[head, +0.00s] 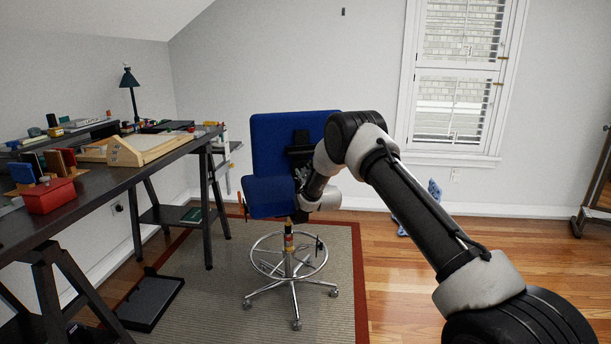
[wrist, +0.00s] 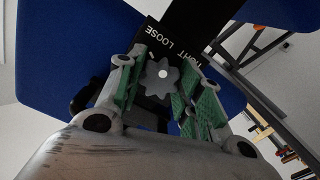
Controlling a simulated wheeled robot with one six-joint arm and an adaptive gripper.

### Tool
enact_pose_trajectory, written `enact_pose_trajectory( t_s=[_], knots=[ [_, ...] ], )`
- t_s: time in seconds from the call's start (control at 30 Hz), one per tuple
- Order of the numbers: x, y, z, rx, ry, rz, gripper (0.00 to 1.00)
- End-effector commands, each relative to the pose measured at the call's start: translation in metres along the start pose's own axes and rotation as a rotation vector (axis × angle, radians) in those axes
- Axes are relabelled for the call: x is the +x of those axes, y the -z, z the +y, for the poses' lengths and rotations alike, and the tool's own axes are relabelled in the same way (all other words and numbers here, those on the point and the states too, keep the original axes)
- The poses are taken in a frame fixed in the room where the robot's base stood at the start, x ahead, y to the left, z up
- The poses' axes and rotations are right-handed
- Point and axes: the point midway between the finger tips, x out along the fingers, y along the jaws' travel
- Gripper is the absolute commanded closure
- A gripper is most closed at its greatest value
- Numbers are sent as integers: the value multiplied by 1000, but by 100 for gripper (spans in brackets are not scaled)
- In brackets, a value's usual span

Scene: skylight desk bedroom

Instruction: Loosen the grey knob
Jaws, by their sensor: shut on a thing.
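The grey knob (wrist: 161,77) is lobed with a pale centre and shows in the wrist view. It sits at a black bracket (wrist: 195,28) that carries white lettering, of which "LOOSE" reads clearly. My gripper (wrist: 158,88) has its green-padded fingers on both sides of the knob and is shut on it. The knob belongs to a blue chair (head: 270,135) with a chrome wheeled base, which stands in the middle of the head view. In the head view my arm reaches to the chair's right side, and the knob cannot be made out there.
A dark desk (head: 95,190) with a red box (head: 50,196), books and a wooden board stands at the left. A black tray (head: 150,300) lies on the rug (head: 215,285). Bare wood floor (head: 400,265) is open right of the rug, below the window.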

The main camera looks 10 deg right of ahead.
Motion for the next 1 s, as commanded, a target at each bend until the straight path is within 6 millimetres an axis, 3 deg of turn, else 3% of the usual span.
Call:
enact_pose_trajectory(
  t_s=[0.6, 1.0],
  knots=[
    [0, 2, 1, -545, -2, 4, 88],
    [1, 3, 1, -725, -3, 5, 88]
  ],
)
